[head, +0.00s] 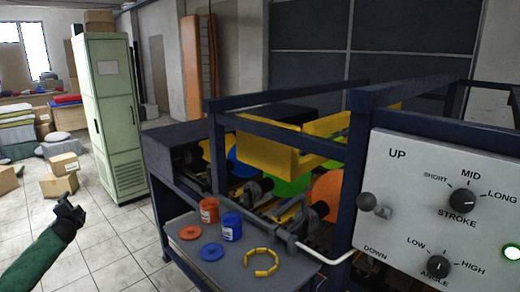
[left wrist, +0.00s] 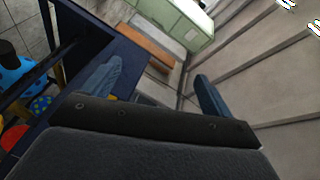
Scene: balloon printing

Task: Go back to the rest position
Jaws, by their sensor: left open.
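My left gripper (head: 70,212) shows at the lower left of the head view, at the end of my green-sleeved arm. It is held over the tiled floor, left of the printing machine (head: 250,120) and apart from it. In the left wrist view its two fingers (left wrist: 158,90) stand wide apart with nothing between them. My right gripper is in neither view.
A grey shelf (head: 205,265) holds red and blue paint cans, their lids and a yellow segmented ring. A control panel (head: 440,210) with dials stands at the right. A green cabinet (head: 112,115) and boxes (head: 60,185) are at the left.

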